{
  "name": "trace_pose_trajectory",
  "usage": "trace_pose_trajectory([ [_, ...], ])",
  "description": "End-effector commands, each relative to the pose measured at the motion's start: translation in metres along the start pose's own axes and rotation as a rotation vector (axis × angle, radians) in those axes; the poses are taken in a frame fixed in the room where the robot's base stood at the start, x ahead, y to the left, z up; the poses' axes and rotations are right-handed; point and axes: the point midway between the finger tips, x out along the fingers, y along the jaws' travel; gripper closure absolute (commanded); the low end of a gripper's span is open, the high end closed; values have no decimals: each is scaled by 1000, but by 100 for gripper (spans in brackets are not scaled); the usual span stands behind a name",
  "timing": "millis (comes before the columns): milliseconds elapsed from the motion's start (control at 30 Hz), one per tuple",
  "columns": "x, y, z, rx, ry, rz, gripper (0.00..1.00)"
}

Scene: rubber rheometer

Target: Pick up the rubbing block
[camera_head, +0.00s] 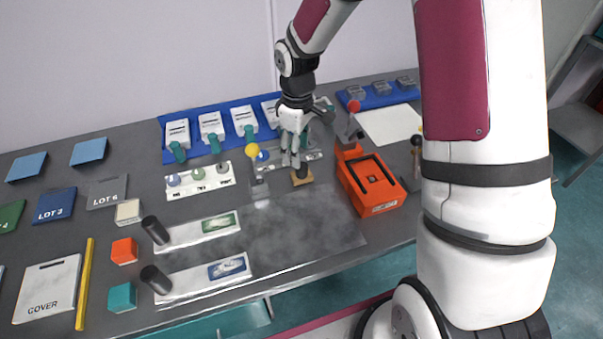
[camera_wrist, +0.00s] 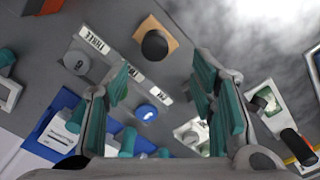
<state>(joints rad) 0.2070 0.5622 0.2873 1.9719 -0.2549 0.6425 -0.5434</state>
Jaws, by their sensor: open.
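The rubbing block appears to be a small tan wooden block (camera_head: 303,181) with a black round knob, on the grey table in the head view. In the wrist view the block (camera_wrist: 168,33) lies near the top, ahead of the fingertips. My gripper (camera_head: 291,161) hangs just above and slightly left of the block in the head view, pointing down. In the wrist view my gripper (camera_wrist: 161,80) has its teal finger pads spread wide with nothing between them. The block is apart from the fingers. My fingers may cover part of the knob's surroundings in the head view.
An orange-red box (camera_head: 372,183) stands close right of the block. A grey stand with a yellow ball (camera_head: 252,150) is to its left. A white strip with round knobs (camera_head: 200,179) lies further left. A smoky grey sheet (camera_head: 300,232) in front is clear.

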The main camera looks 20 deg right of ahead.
Motion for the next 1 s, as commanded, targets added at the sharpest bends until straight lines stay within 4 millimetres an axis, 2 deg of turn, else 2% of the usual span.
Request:
trace_pose_trajectory([
  [100,14,-1,0,1,-1,-2,49],
  [333,29,1,3,2,-2,-2,49],
  [600,64,6,7,0,-1,-1,49],
  [933,71,6,6,2,1,1,49],
  [967,71,6,6,2,1,1,53],
  [1000,71,6,7,2,1,1,62],
])
